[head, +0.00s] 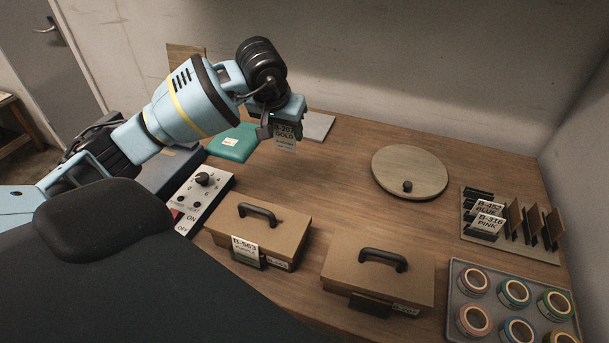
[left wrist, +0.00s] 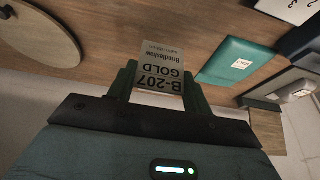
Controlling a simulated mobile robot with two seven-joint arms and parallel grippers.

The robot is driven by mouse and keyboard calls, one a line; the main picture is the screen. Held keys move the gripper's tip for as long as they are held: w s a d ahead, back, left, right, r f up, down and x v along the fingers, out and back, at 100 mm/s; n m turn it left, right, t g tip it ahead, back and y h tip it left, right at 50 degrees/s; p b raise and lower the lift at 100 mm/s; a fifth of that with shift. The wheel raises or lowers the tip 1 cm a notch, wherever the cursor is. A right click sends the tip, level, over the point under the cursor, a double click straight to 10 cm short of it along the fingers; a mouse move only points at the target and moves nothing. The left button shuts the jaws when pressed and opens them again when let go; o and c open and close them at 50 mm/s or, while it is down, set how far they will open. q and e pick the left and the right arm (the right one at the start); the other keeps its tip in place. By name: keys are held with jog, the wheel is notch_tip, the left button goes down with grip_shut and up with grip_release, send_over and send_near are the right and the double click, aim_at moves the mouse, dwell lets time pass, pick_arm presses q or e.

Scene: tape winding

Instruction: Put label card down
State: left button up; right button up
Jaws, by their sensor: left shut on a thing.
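The label card (head: 285,138) reads "B-207 GOLD" and is held in my left gripper (head: 284,120), above the table near the teal pad. In the left wrist view the card (left wrist: 160,68) stands between the two fingers of the left gripper (left wrist: 160,85), which is shut on it. The card appears upside down there. My right gripper is in neither view. Other cards, "B-452 BLUE" and "B-316 PINK" (head: 487,225), stand in a rack (head: 470,236) at the right. A "B-663" card (head: 245,250) sits on the front of the left box.
Two lidded boxes with black handles, a left one (head: 284,225) and a right one (head: 400,276), stand at the front. A tape tray (head: 455,275) is at the right. A round board (head: 411,168), teal pad (head: 232,142) and switch panel (head: 203,193) lie around the clear middle table (head: 330,185).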

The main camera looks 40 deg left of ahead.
pick_arm(q)
jog(key=shift+f+p, duration=0.3)
jog(key=shift+f, duration=4.7)
jog(key=shift+f, duration=0.15)
jog(key=o, duration=0.9)
